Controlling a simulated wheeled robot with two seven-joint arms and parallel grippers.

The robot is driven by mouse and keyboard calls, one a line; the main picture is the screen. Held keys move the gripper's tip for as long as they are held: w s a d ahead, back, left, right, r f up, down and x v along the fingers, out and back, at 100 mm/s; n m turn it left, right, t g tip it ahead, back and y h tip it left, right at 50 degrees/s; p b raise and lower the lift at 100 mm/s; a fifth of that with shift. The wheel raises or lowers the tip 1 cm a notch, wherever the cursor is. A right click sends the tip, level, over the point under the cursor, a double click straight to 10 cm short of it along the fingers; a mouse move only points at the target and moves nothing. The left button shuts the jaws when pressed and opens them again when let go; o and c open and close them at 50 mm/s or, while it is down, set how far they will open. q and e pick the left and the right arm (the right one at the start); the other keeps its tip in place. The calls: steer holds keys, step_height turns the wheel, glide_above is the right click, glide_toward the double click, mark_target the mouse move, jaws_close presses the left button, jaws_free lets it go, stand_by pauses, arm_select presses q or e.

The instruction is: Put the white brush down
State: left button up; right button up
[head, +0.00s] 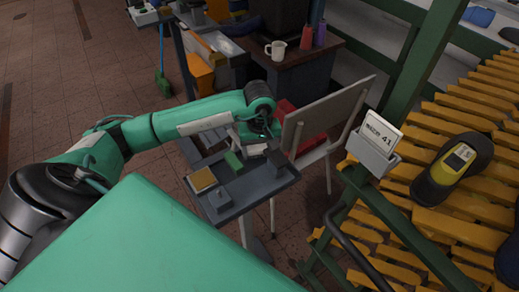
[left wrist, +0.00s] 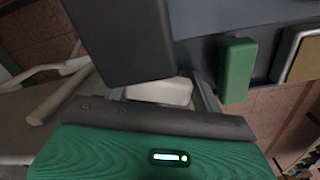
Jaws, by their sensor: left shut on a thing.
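The white brush (head: 257,149) is at the far edge of the dark grey tray (head: 246,199), between the green block (head: 234,161) and the black block (head: 277,161). My left gripper (head: 252,142) reaches in from the left and is shut on the brush. In the left wrist view the white brush (left wrist: 160,92) shows between the fingers, partly hidden by the dark block (left wrist: 118,35) in front. Whether the brush touches the tray cannot be told. My right gripper is not in view.
The tray's front right part is bare. A chair (head: 325,120) stands close behind on the right.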

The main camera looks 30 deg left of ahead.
mark_target(260, 149)
arm_select(q)
steer(key=o, duration=0.8)
steer(key=shift+r, duration=0.2)
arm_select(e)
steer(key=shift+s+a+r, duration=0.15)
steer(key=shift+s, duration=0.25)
arm_select(q)
steer(key=shift+w+r, duration=0.1)
steer(key=shift+r, duration=0.5)
step_height(260, 149, up, 11)
steer(key=b, duration=0.1)
steer(key=shift+f, duration=0.15)
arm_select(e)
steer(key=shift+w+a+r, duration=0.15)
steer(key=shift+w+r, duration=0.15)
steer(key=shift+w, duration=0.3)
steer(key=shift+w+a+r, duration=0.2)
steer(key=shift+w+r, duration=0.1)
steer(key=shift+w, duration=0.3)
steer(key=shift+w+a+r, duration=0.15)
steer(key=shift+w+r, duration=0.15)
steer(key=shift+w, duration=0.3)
